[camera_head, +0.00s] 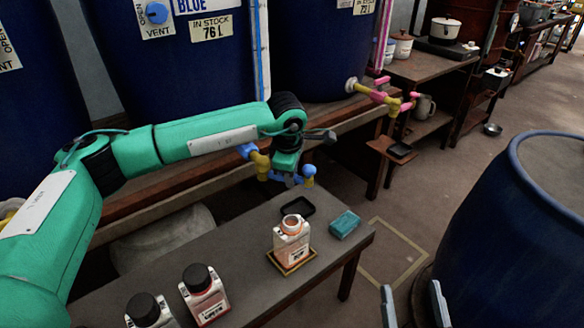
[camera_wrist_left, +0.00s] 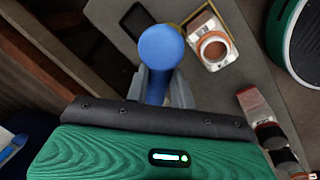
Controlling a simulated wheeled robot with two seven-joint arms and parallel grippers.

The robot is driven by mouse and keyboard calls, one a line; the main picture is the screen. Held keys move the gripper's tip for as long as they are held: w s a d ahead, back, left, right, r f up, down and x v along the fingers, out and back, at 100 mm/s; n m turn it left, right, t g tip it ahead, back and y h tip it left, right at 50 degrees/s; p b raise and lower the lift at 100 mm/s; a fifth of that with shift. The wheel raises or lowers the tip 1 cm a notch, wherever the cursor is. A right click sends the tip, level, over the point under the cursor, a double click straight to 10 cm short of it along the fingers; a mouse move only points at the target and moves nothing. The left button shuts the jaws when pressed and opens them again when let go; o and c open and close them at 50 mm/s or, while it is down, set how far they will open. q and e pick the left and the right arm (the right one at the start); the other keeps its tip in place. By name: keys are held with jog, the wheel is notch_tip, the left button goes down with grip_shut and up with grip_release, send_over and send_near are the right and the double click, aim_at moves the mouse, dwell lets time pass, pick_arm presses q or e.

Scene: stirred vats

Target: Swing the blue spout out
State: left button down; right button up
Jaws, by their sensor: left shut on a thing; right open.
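The blue vat (camera_head: 150,50) stands at the upper left, with a yellow and blue tap (camera_head: 260,163) on its lower front. The blue spout (camera_head: 309,171) reaches out from the tap, with a yellow tip beneath its knob. In the left wrist view the spout's round blue knob (camera_wrist_left: 160,46) sits just beyond the fingers. My left gripper (camera_head: 294,180) is shut on the blue spout; its fingers flank the blue stem in the left wrist view (camera_wrist_left: 162,88). My arm hides part of the tap. My right gripper (camera_head: 413,298) is open and empty at the lower right.
Two black-capped bottles (camera_head: 204,294) (camera_head: 149,311) stand nearer. A large blue drum (camera_head: 510,240) stands right.

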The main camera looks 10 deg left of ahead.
pick_arm(q)
jog(key=s+m, duration=0.1)
jog(key=m, duration=0.1)
jog(key=s+a+m+h, duration=0.1)
jog(key=s+m, duration=0.1)
jog(key=m, duration=0.1)
jog(key=s+a+m, duration=0.1)
jog(key=m, duration=0.1)
jog(key=shift+s+b, duration=0.2)
jog(key=shift+b, duration=0.2)
pick_arm(e)
jog(key=r, duration=0.1)
jog(key=r+t, duration=0.1)
jog(key=d+r+t, duration=0.1)
jog(key=shift+s+r, duration=0.15)
jog(key=shift+s, duration=0.15)
pick_arm(q)
jog(key=shift+m, duration=0.3)
pick_arm(e)
jog(key=shift+w, duration=0.1)
pick_arm(q)
jog(key=c, duration=1.2)
grip_release()
jog(key=shift+r, duration=0.15)
pick_arm(e)
jog(key=shift+f, duration=0.2)
